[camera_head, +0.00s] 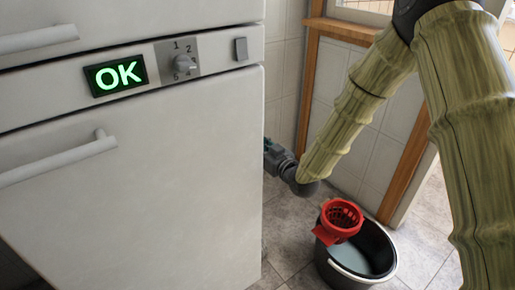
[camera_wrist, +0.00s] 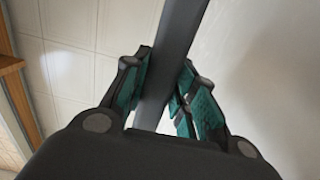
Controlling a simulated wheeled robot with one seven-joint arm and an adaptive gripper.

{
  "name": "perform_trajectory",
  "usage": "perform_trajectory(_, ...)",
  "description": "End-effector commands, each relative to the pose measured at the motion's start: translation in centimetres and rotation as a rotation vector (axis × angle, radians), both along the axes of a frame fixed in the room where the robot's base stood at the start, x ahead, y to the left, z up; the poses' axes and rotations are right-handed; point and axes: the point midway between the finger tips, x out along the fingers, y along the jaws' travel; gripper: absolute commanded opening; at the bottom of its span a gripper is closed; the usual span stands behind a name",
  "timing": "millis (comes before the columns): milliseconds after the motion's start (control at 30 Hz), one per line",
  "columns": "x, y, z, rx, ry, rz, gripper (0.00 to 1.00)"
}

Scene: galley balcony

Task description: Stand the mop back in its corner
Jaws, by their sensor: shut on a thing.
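My gripper (camera_wrist: 160,92) is shut on a dark grey pole (camera_wrist: 180,45), which I take to be the mop's handle. In the wrist view the pole runs from the top edge down between the teal finger pads, leaning slightly. In the head view my gripper (camera_head: 270,150) is at the far right edge of the white appliance, partly hidden behind it. The mop's head and the rest of the handle are hidden in both views.
The white appliance (camera_head: 140,190) with a lit OK display (camera_head: 115,76) and a knob fills the left. A black bucket (camera_head: 335,272) with a red wringer (camera_head: 340,217) stands on the tiled floor below my arm. A wood-framed doorway (camera_head: 405,165) is at the right.

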Motion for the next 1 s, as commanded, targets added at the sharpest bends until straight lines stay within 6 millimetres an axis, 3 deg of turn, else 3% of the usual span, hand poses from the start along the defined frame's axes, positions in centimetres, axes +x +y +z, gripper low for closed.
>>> perform_trajectory(400,0.05,0.01,-0.47,0.0,-0.002,0.0,0.0)
perform_trajectory(433,0.02,0.0,-0.51,0.0,-0.001,0.0,0.31)
perform_trajectory(533,0.02,0.0,-0.49,0.001,-0.001,0.0,0.49)
perform_trajectory(1000,-0.65,-0.47,-0.21,-0.001,0.002,0.0,0.49)
